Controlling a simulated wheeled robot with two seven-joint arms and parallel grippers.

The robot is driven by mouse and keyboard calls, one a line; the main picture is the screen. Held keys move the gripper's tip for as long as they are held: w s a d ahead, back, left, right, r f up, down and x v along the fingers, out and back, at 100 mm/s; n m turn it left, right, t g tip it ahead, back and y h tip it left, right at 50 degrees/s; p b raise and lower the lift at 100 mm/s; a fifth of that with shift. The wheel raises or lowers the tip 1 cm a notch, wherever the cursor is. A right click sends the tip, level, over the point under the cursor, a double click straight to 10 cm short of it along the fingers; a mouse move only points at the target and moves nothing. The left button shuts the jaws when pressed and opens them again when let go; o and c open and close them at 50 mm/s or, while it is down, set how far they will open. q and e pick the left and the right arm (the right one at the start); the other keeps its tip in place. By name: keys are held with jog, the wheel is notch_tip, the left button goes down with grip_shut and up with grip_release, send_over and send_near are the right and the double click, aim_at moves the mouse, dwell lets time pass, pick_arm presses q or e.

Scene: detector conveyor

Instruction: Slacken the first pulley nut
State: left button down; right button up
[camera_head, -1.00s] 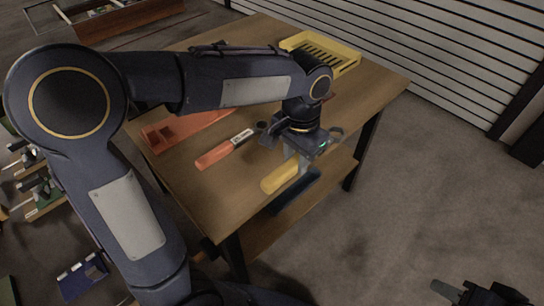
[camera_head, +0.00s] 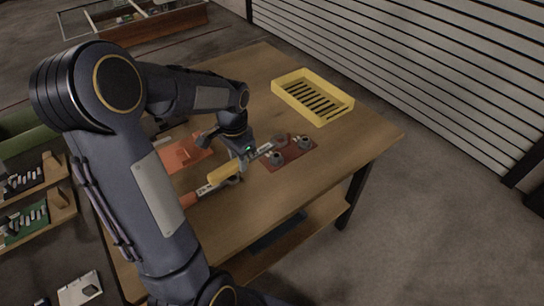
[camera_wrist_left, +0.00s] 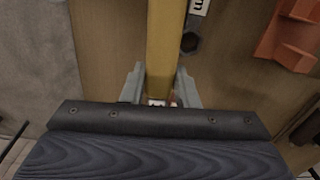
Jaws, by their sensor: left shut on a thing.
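A yellow-handled tool (camera_head: 224,172) is held in my left gripper (camera_head: 243,160), which is shut on it above the table. Its metal shaft points right toward a dark red plate (camera_head: 297,160) bearing grey round pulleys (camera_head: 303,141). The tool's far end is close to the left pulleys; I cannot tell whether it touches a nut. The nuts are too small to make out. In the left wrist view, the yellow handle (camera_wrist_left: 166,40) runs between my left gripper's fingers (camera_wrist_left: 160,88). My right gripper is out of view.
An orange holder (camera_head: 178,158) is partly behind my arm. A yellow slotted tray (camera_head: 335,113) stands at the back right. The table's right front (camera_head: 285,198) is clear.

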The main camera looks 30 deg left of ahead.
pick_arm(q)
jog(key=shift+a, duration=0.35)
jog(key=shift+s, duration=0.1)
jog(key=shift+f+b, duration=1.7)
jog(key=shift+f, duration=0.6)
jog(key=shift+f+b, duration=1.1)
jog(key=shift+f, duration=0.4)
jog(key=c, duration=1.7)
grip_release()
grip_shut()
